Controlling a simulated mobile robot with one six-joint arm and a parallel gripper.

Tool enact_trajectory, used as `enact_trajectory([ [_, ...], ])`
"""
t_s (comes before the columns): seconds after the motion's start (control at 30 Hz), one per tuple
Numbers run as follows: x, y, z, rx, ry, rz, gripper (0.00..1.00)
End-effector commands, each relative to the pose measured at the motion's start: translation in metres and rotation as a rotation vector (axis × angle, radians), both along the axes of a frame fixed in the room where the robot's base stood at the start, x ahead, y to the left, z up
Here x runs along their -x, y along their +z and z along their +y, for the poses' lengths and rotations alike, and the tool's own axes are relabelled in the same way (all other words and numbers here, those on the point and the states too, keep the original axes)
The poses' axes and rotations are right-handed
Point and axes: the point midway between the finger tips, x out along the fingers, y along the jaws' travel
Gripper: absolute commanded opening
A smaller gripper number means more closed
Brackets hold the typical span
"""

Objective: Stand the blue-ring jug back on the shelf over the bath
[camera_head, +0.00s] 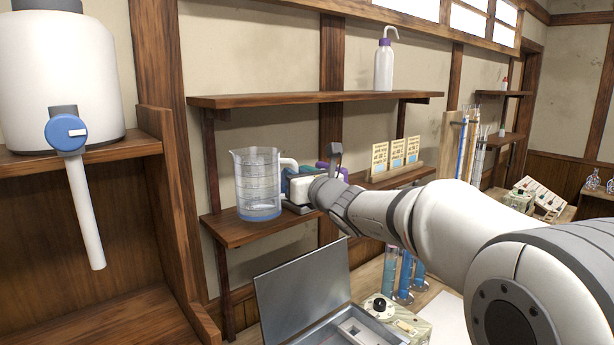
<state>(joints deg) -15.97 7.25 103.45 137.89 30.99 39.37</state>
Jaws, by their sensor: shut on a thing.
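The blue-ring jug (257,178) is a clear, graduated jug with a blue band around its base. It is upright at the left part of the lower shelf (226,232). I cannot tell whether its base touches the shelf or is just above it. My gripper (294,185) comes from the right and is shut on the jug at its white handle side. The fingertips are partly hidden. The steel bath (365,328) is below the shelf, with its grey lid (302,281) standing open.
Green and purple items (322,168) are partly hidden behind my gripper. Label cards (396,154) stand on the shelf's right part. An upper shelf (300,99) with a wash bottle (384,66) is overhead. A tapped white tank (60,70) stands left. Blue cylinders (404,275) stand beside the bath.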

Motion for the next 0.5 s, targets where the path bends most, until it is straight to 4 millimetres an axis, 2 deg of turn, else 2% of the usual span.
enact_trajectory([
  [0.43, -0.038, 0.003, 0.039, -0.002, 0.002, -0.001, 0.00],
  [0.5, -0.037, -0.010, 0.038, -0.003, 0.000, -0.002, 0.00],
])
